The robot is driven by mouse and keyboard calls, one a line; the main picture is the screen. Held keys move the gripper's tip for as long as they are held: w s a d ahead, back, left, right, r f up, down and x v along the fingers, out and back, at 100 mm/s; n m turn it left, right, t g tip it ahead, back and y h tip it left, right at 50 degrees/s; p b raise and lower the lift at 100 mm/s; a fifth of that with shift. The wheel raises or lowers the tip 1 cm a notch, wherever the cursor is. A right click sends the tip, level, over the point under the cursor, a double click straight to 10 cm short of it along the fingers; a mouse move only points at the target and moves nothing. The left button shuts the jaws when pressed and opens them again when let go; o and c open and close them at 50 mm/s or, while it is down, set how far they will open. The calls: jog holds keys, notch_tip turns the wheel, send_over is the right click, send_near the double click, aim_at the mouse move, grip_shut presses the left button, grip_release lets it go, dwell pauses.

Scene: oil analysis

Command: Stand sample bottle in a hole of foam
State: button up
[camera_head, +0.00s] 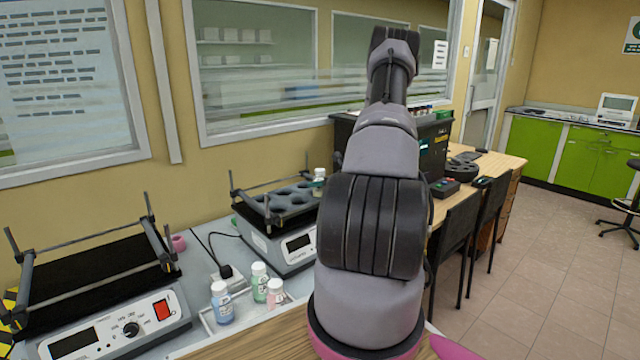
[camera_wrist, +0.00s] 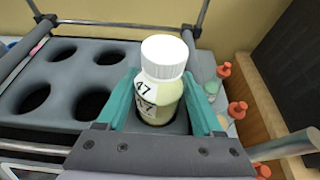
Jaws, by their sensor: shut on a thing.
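The sample bottle (camera_wrist: 162,72) has a white ribbed cap, yellowish contents and a label reading 47. In the wrist view my gripper (camera_wrist: 162,92) is shut on it, with a teal finger on each side. The bottle looks upright at the right end of the grey foam (camera_wrist: 75,75); its base is partly hidden, so I cannot tell how deep it sits in a hole. Several round holes to its left are empty. In the head view the foam (camera_head: 270,202) lies on a shaker, with a white-capped bottle (camera_head: 319,182) at its right end. My arm hides the gripper there.
Metal rails (camera_head: 240,205) frame the foam. A second shaker (camera_head: 110,330) with an empty black platform is at left. Orange-capped containers (camera_wrist: 238,110) stand right of the foam in the wrist view.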

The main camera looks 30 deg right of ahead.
jog(key=o, duration=1.5)
jog(key=shift+f, duration=0.1)
jog(key=shift+o, duration=0.2)
jog(key=shift+r, duration=0.2)
jog(key=v, duration=1.1)
jog(key=s+a+r+n+g+y, duration=0.3)
jog(key=a+r+n, duration=0.5)
jog(key=a+r, duration=0.45)
jog(key=s+a+r+n+g+y, duration=0.25)
jog(key=a+r+n, duration=0.6)
jog(key=a, duration=0.65)
jog(key=s+a+r+n+h, duration=0.1)
jog(key=s+a+r+n, duration=0.1)
jog(key=s, duration=0.4)
jog(key=s+a+r+n+h, duration=0.2)
jog(key=s+a+r+n, duration=0.1)
jog(key=s+r+n, duration=0.2)
jog(key=s+a+r+n+h, duration=0.2)
jog(key=s+a+r+n, duration=0.1)
jog(key=s+n, duration=0.4)
jog(key=shift+s+r+g, duration=0.35)
jog(key=shift+s+r, duration=0.05)
jog(key=shift+s, duration=0.85)
